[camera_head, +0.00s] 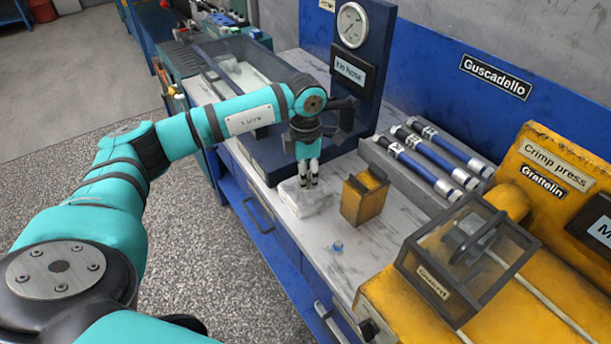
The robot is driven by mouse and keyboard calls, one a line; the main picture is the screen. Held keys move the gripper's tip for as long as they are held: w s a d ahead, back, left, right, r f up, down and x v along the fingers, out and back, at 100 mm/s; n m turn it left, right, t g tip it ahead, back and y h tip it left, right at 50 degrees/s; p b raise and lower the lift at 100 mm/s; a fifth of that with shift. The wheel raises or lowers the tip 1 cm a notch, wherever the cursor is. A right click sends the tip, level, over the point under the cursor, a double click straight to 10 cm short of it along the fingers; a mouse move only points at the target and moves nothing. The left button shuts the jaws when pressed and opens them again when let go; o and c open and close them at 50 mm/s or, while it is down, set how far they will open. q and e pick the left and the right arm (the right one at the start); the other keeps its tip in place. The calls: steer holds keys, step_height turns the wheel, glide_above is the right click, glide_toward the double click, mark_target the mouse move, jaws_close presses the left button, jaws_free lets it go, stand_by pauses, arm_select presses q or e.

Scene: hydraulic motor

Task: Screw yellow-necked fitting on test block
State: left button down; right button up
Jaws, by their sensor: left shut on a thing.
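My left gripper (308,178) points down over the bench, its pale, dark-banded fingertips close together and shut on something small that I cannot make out. The fingertips are right at or just above a whitish lump (305,202); I cannot tell whether they touch it. A yellow block (362,203) with a dark, uneven top stands on the bench just right of the gripper. I cannot make out a yellow-necked fitting, and cannot tell for sure which piece is the test block. My right gripper is not in view.
A small blue piece (338,246) lies on the marbled bench top (312,236). Blue hoses (430,160) lie in a grey rack at the right. A yellow crimp press (545,250) with a clear guard fills the lower right. A gauge panel (362,50) stands behind the gripper.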

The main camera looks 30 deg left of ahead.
arm_select(q)
steer(key=c, duration=1.3)
jaws_free()
steer(key=shift+r, duration=0.15)
steer(key=shift+r+p, duration=1.15)
steer(key=shift+r, duration=0.5)
steer(key=o, duration=0.6)
steer(key=shift+c, duration=0.2)
